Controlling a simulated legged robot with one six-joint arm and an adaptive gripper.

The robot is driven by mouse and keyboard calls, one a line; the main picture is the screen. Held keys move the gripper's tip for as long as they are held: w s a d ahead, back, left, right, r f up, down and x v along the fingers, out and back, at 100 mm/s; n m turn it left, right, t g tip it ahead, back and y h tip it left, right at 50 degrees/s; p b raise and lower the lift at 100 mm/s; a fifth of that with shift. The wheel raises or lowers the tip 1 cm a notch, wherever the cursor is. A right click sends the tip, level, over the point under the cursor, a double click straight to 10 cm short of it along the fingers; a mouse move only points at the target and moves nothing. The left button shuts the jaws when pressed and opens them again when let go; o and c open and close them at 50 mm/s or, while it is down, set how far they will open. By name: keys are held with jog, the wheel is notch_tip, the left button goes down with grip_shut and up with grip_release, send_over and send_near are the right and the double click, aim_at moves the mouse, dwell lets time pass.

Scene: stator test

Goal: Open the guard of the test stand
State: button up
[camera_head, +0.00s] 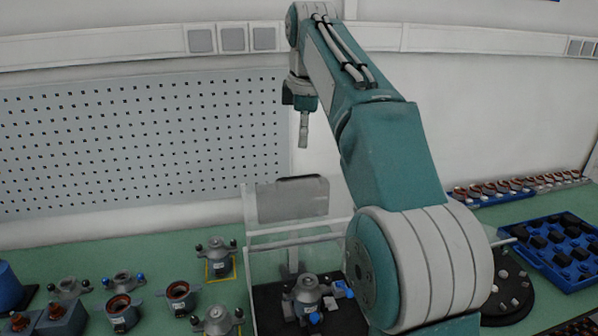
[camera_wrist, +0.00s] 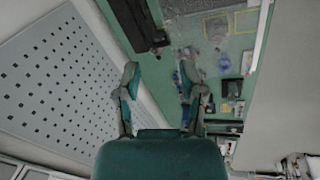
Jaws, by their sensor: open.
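The test stand's guard (camera_head: 268,268) is a clear box with pale edges on the green bench, at lower centre of the head view. Its walls stand around a grey motor-like part (camera_head: 307,289) on a dark base; a blue piece sits at that part's foot. A grey panel (camera_head: 293,199) rises at the back of the stand. My arm covers the stand's right side. My gripper (camera_head: 303,130) hangs above the stand, well clear of it, pointing down. In the wrist view my gripper (camera_wrist: 158,80) shows two spread fingers with nothing between them.
Several grey stator housings (camera_head: 179,293) stand on the bench left of the stand. A blue tray (camera_head: 575,275) of dark parts and a round black plate (camera_head: 512,290) lie to the right. A perforated board (camera_head: 140,135) covers the wall behind. The air around my gripper is free.

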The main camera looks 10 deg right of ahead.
aim_at(298, 177)
jog(key=shift+w+d+f+n+g, duration=0.1)
jog(key=shift+w+f+n, duration=0.7)
jog(key=shift+f, duration=1.15)
jog(key=shift+w+d+f+n+g, duration=0.1)
jog(key=shift+w+f+n, duration=0.15)
jog(key=shift+w+f, duration=1.3)
jog(key=shift+w+f+n+g, duration=0.1)
jog(key=shift+w+f+n, duration=0.5)
jog(key=shift+f, duration=1.75)
grip_shut()
